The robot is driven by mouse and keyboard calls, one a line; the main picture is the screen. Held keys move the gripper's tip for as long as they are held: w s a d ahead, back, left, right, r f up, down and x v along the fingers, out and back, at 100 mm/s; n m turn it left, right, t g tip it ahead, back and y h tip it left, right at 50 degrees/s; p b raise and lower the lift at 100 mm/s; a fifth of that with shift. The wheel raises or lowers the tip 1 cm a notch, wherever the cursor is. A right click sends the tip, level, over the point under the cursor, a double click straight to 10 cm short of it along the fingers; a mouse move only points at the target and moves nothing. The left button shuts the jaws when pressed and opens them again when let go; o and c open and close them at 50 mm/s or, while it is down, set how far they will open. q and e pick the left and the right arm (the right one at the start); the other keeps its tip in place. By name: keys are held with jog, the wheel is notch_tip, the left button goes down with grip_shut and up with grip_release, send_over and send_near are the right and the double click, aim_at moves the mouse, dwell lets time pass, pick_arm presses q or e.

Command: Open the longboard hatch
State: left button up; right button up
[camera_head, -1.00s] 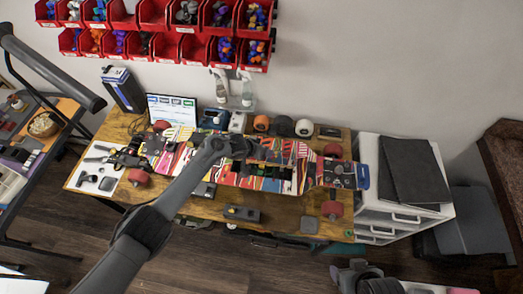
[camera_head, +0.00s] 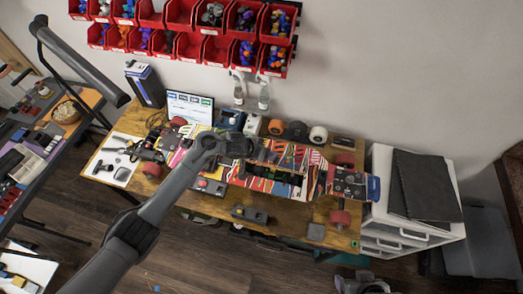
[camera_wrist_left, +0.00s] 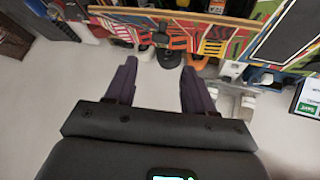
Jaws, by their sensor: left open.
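The longboard (camera_head: 345,184) lies on the workbench with a multicoloured deck and red wheels. A dark opening (camera_head: 262,174) shows in the middle of its deck. A coloured panel (camera_head: 298,157), apparently the hatch lid, is along the opening's far side; how far it is raised is hard to tell. My left gripper (camera_head: 245,147) is over the board's far side, left of the panel. In the left wrist view, my left gripper (camera_wrist_left: 159,72) has its dark fingers apart with nothing between them, beside the board's striped surface (camera_wrist_left: 165,28).
The laptop (camera_head: 189,107) stands behind the board. Loose wheels (camera_head: 296,130) and two spray bottles (camera_head: 264,93) are along the wall side. A small dark device (camera_head: 250,214) lies near the front edge of the workbench (camera_head: 205,209). White drawers (camera_head: 381,195) stand at the right.

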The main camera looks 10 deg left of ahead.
pick_arm(q)
jog(key=shift+v, duration=1.15)
jog(key=shift+m, duration=0.3)
